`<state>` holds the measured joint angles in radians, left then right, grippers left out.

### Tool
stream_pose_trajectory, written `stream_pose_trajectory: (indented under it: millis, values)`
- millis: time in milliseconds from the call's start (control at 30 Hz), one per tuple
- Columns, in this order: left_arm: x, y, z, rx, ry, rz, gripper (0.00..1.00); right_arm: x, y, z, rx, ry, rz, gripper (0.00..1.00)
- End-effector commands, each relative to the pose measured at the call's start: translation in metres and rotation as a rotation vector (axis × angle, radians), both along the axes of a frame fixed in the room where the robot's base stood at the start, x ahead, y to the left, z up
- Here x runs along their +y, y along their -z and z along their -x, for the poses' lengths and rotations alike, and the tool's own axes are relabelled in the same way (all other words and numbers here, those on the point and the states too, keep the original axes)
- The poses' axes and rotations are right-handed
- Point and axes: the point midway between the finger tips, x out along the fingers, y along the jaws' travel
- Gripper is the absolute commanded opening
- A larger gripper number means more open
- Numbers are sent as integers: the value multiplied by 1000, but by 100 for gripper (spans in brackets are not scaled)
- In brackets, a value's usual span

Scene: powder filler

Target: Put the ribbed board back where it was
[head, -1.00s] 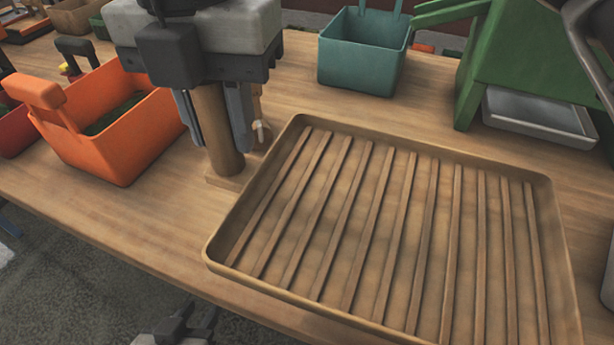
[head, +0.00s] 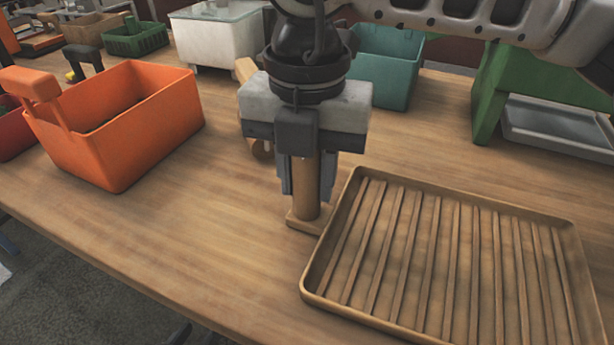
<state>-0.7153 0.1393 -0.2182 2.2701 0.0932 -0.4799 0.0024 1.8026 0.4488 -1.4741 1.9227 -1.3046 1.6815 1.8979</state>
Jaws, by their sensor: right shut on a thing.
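The ribbed board (head: 440,260) is a brown, shallow tray-like board with raised rim and parallel ribs. It lies low over the right front of the table, its lower right cut off by the picture edge. I cannot tell whether it touches the table. An upright round wooden post (head: 306,187) on a flat foot is at its left rim and seems joined to it. My right gripper (head: 307,188) comes down from above, its fingers shut around this post.
An orange bin (head: 150,125) stands at left. A teal bin (head: 385,70) and a white box (head: 222,38) are at the back. A green stand (head: 490,100) with a grey tray (head: 555,125) is at back right. The table (head: 170,235) is clear between orange bin and board.

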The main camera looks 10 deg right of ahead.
Motion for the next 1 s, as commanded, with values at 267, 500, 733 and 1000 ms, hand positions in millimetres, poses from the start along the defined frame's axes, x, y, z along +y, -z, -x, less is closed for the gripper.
stream_pose_trajectory:
  millis: [267,500,733,1000]
  values:
    - [0,4,2,3,4,-2,36,0,2,0,0,1,-1,42]
    - [-1,4,2,4,5,-3,36,0,2,0,0,0,0,50]
    - [-1,-1,2,5,5,-1,36,0,-10,-1,-4,1,-2,50]
    - [-1,-1,3,13,5,-1,36,1,-67,0,-4,-1,-3,50]
